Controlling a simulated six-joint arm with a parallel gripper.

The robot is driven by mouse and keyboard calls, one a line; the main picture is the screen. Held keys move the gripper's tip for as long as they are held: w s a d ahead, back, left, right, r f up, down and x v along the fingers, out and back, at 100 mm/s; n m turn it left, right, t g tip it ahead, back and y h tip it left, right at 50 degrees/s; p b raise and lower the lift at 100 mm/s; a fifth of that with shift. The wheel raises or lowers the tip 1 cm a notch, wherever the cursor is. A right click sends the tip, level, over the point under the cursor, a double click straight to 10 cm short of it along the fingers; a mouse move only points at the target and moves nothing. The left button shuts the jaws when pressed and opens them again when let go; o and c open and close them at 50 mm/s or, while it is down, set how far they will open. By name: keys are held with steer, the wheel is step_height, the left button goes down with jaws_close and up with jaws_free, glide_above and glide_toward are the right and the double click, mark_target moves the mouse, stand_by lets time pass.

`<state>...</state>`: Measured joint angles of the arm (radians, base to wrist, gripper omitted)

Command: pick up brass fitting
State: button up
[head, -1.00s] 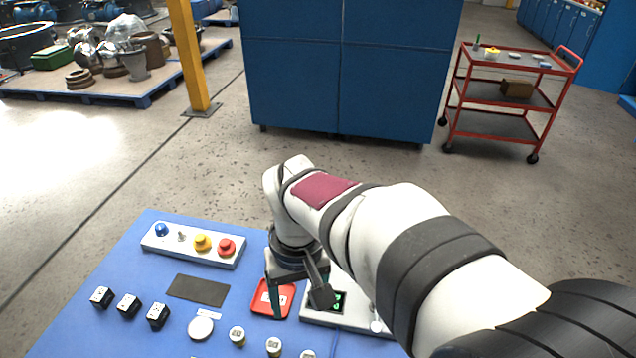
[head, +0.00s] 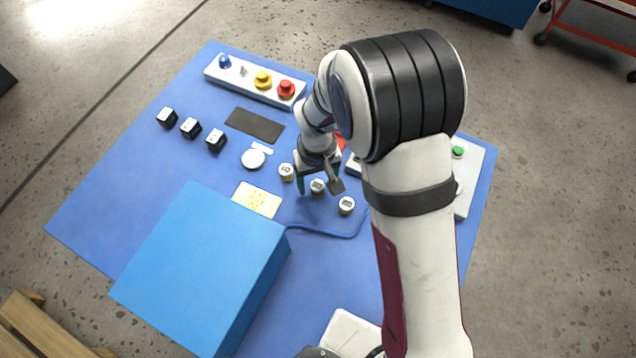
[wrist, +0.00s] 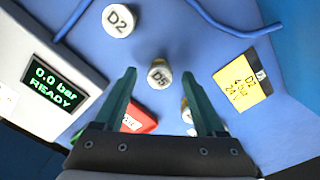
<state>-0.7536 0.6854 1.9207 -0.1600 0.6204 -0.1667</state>
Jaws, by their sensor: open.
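The third fitting (wrist: 187,112) is partly hidden by the right finger. My gripper (head: 319,189) points down over the middle fitting and is empty; I cannot tell the exact height gap.
A yellow label card (head: 257,200) and a large blue box (head: 205,265) are in front. A grey unit reads "0.0 bar READY" (wrist: 54,88). A blue cable (head: 330,234) runs near the fittings. Black cubes (head: 190,127) stand left.

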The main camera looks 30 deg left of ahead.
jaws_close()
stand_by(0.3)
